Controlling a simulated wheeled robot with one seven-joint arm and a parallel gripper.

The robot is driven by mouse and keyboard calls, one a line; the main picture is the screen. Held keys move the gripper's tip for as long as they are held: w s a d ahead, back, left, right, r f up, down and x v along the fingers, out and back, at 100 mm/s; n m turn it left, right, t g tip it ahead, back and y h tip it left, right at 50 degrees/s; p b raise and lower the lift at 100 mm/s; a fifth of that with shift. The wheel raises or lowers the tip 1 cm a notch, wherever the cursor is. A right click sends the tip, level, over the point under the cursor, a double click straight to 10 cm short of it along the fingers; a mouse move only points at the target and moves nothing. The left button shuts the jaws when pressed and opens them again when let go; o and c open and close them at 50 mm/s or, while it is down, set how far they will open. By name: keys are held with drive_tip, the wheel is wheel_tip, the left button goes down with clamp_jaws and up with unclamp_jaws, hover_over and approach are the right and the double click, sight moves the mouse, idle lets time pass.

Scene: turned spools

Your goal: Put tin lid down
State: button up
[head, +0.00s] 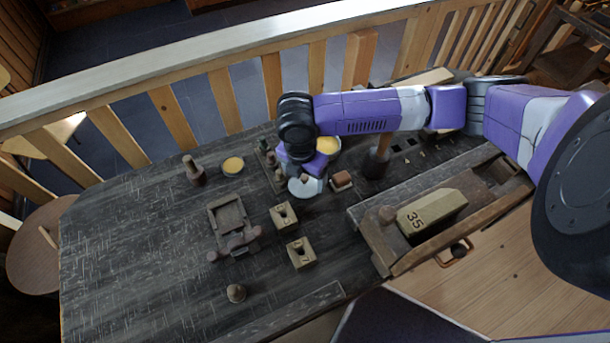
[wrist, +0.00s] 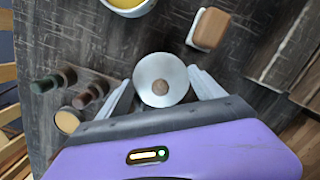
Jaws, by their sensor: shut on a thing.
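The tin lid (wrist: 174,94) is a round silver-grey disc with a small brown knob in its middle. In the wrist view it sits between the two fingers of my gripper (wrist: 162,88), which is shut on it. In the head view the lid (head: 311,190) shows pale below my gripper (head: 305,178), over the dark workbench (head: 130,240). I cannot tell whether it touches the bench.
A brown and white block (head: 341,180) stands right of the lid. Small bottles (wrist: 60,78) stand left of it in the wrist view. Two square wooden blocks (head: 284,216), a wooden vise-like piece (head: 230,218) and a trough with a block marked 35 (head: 432,213) lie nearer. The bench's left is clear.

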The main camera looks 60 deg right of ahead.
sight(302, 180)
drive_tip(key=shift+f, duration=0.35)
drive_tip(key=o, duration=1)
drive_tip(key=shift+o, duration=0.2)
drive_tip(key=shift+r, duration=0.15)
drive_tip(key=shift+r, duration=0.4)
wheel_tip(302, 180, up, 12)
drive_tip(key=a, duration=0.1)
drive_tip(key=shift+a+f+b, duration=0.2)
drive_tip(key=shift+a+b, duration=0.05)
drive_tip(key=shift+b, duration=0.2)
